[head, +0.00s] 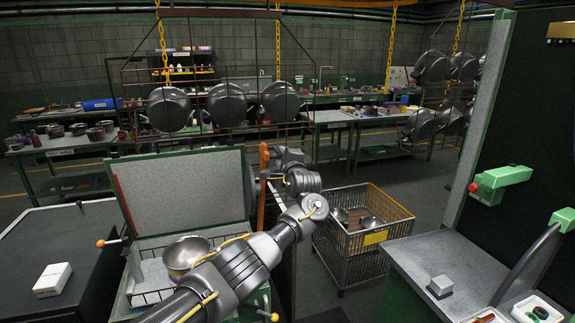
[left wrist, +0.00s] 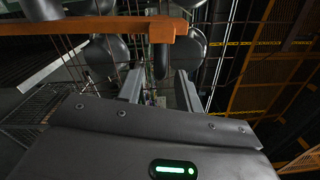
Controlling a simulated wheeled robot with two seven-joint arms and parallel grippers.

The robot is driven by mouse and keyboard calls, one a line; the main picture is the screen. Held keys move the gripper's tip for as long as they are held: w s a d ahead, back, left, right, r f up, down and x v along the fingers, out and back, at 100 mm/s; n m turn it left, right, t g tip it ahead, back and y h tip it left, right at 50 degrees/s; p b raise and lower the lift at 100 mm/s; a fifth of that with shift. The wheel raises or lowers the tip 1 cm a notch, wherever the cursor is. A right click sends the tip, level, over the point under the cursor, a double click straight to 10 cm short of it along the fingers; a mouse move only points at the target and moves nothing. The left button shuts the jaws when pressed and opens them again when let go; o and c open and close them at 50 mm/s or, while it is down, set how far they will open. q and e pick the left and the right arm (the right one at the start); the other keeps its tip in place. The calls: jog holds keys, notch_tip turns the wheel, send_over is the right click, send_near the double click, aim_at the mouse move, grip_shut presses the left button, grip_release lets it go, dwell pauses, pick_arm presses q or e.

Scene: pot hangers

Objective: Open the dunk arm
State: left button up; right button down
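An upright orange bar (head: 262,190), which I take to be the dunk arm, stands at the right edge of the green-framed tank (head: 188,245). The tank's grey lid panel (head: 185,190) stands raised. My left gripper (head: 272,178) is beside the bar, on its right. In the left wrist view the orange bar (left wrist: 100,27) runs across the top, beyond my left gripper (left wrist: 158,88). The two fingers are apart with a gap between them, and nothing shows held. Contact with the bar cannot be made out. My right gripper is not in view.
A metal bowl (head: 186,254) sits in the tank. A wire cart (head: 350,250) with pots stands right of my left arm. Dark pots (head: 226,104) hang on a rack behind. A grey counter (head: 440,270) with a green arm (head: 503,178) is at the right.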

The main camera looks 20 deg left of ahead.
pick_arm(q)
jog(key=b+v, duration=0.1)
jog(key=v, duration=0.5)
jog(key=shift+s, duration=0.2)
jog(key=shift+d+f, duration=0.1)
